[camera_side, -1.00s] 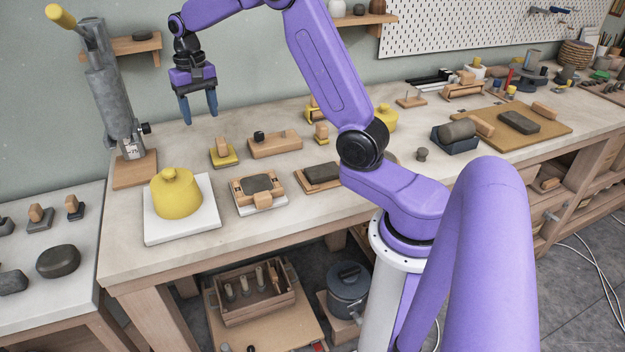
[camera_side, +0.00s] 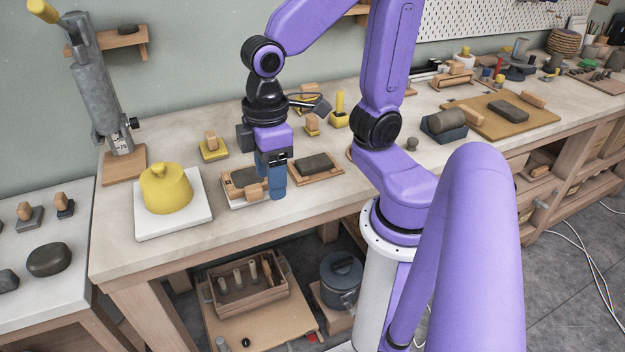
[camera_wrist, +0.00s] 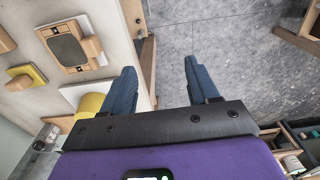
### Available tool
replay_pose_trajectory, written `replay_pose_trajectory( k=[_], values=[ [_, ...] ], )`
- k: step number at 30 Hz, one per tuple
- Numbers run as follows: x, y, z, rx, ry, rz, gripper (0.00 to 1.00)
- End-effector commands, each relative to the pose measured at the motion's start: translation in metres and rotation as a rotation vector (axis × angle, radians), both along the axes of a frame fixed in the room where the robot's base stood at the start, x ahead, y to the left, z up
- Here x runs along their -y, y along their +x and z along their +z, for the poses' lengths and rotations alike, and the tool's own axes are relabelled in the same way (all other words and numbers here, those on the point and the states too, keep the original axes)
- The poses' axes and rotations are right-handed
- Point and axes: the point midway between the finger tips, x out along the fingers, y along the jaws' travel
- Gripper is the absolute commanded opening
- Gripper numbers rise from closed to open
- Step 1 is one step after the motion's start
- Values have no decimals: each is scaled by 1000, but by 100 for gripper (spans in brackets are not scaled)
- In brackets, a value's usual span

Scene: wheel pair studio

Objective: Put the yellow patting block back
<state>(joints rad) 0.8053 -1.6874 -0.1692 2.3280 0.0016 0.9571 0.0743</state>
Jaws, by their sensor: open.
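A yellow block with a wooden grip (camera_side: 214,149), the likely patting block, stands upright on the bench behind the white board. It also shows in the wrist view (camera_wrist: 26,76), at the left edge.
A yellow domed lump (camera_side: 167,190) sits on a white board (camera_side: 202,216). A framed dark slab (camera_side: 316,164) lies right of my gripper. A grey lever press (camera_side: 96,95) stands at the back left. A side table (camera_side: 40,305) holds dark-based blocks. Bare bench lies around the yellow block.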

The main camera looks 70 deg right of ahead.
Motion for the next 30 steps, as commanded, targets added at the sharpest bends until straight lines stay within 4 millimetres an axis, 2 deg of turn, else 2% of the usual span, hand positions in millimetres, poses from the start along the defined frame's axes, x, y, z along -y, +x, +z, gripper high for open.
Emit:
replay_pose_trajectory(
  k=[1,3,6,9,13,30],
  values=[
    [4,-17,-3,1,0,62,60],
    [8,-35,-6,3,2,138,60],
    [14,-54,-11,4,3,221,60],
    [19,-65,-14,4,3,269,60],
    [21,-70,-15,4,3,293,60],
    [21,-69,-15,4,3,291,60]
  ],
)
